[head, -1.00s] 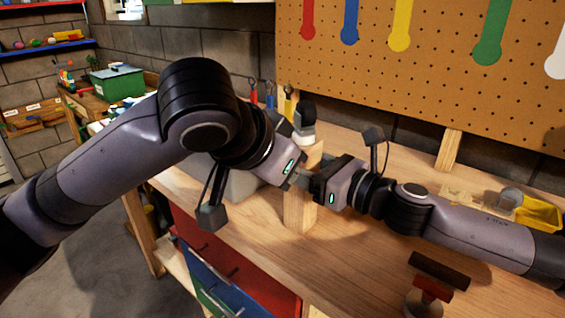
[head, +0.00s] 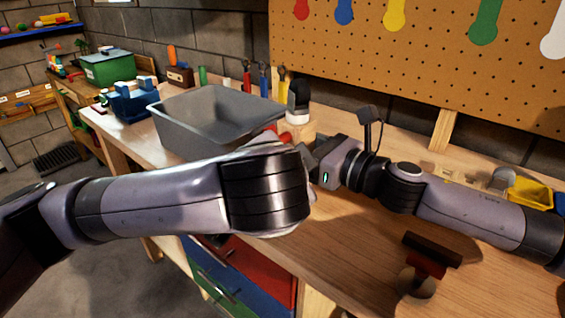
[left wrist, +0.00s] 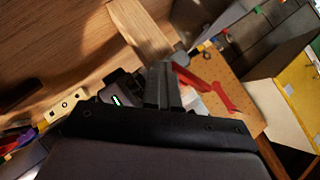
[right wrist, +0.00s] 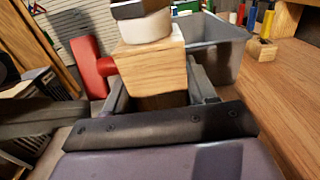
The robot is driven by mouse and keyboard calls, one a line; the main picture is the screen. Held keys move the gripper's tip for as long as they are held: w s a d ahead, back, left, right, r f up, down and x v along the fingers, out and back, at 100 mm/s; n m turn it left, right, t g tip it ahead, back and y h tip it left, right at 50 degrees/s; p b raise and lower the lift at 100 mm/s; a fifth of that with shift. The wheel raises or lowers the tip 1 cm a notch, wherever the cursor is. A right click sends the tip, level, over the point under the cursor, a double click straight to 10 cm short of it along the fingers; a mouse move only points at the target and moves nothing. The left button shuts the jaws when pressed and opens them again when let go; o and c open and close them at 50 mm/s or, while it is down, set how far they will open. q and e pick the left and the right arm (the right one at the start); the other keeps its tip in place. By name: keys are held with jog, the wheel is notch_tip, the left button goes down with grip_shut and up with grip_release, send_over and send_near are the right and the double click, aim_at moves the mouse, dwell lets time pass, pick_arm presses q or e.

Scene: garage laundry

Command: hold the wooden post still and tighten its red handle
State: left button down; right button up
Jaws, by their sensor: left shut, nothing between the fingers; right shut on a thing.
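The wooden post (right wrist: 152,62) stands between the fingers of my right gripper (right wrist: 158,95), which is shut on it. In the head view only the post's top (head: 301,127) shows; my left arm covers the rest. The red handle (right wrist: 90,68) sticks out from the post's side, left in the right wrist view. It also shows in the left wrist view (left wrist: 225,97). My left gripper (left wrist: 161,72) is shut and empty, with its fingertips close beside the red handle; I cannot tell whether they touch. In the head view my left gripper is hidden behind its own arm.
A grey bin (head: 180,131) stands on the workbench behind my left arm. A dark bar on a red-brown piece (head: 430,255) lies at the front right. A yellow bin (head: 532,192) is at the right edge. The pegboard (head: 400,70) closes off the back.

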pick_arm(q)
jog(key=shift+w+a+f+m+t+h, duration=0.35)
jog(key=shift+a+f+m+t+h, duration=0.25)
jog(key=shift+m+t, duration=2.1)
jog(key=shift+w+a+f+m+t+h, duration=0.3)
jog(key=shift+m+t+h, duration=0.35)
jog(key=shift+m+t, duration=2.05)
jog(key=shift+w+a+f+m+t+h, duration=0.5)
jog(key=shift+m+t, duration=0.8)
jog(key=shift+m, duration=2.8)
jog(key=shift+a+r+m+h, duration=0.1)
jog(key=shift+m+h, duration=0.2)
jog(key=shift+h, duration=0.35)
jog(key=shift+s, duration=0.1)
